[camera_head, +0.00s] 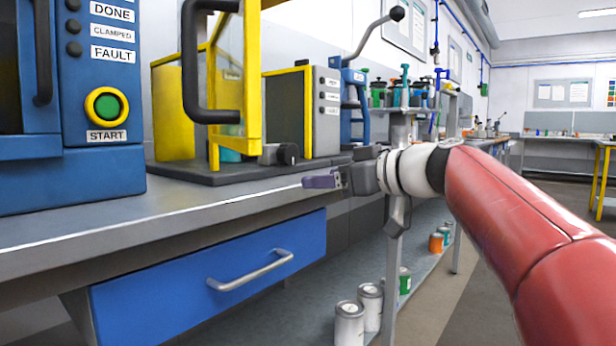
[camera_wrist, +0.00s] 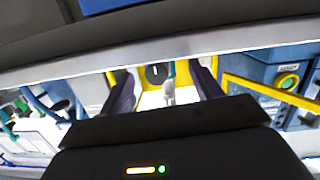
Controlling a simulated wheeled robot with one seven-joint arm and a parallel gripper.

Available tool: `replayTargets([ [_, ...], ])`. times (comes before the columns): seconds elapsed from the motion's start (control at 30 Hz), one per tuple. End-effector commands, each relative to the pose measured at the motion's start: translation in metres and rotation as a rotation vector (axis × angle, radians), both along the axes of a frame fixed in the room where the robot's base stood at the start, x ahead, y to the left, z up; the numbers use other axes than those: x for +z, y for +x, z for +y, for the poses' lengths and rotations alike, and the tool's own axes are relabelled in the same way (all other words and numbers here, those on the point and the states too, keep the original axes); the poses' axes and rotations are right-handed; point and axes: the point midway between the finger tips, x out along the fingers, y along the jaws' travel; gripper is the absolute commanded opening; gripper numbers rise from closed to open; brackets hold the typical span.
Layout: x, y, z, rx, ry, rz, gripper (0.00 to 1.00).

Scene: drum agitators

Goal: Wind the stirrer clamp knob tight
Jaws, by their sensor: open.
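A small black round knob (camera_head: 288,153), which looks like the stirrer clamp knob, sits on the end of a grey block on the dark base of a yellow-framed machine. In the wrist view, a dark round knob (camera_wrist: 156,74) with a pale mark shows between the fingertips, apart from them. My gripper (camera_head: 310,181) is at the bench's front edge, its purple fingers pointing left, below and right of the knob in the head view. In the wrist view my gripper (camera_wrist: 164,71) has its two fingers spread, with nothing held.
The yellow guard frame (camera_head: 253,80) with a black handle (camera_head: 190,75) stands above the knob. A blue control panel (camera_head: 105,160) is at left. A blue drawer (camera_head: 210,270) lies below the worktop (camera_head: 190,208). A ball-ended lever (camera_head: 396,13) rises behind my gripper.

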Motion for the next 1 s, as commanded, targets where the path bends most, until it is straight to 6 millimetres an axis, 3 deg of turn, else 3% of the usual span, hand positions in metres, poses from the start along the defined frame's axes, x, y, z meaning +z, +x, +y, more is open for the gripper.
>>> replayTargets([
  [0.37,0.030,0.026,0.002,0.057,0.036,-0.208,0.64],
  [0.8,0.032,0.063,0.051,0.059,0.036,-0.210,0.64],
  [1.0,0.031,0.072,0.062,0.057,0.037,-0.211,0.64],
])
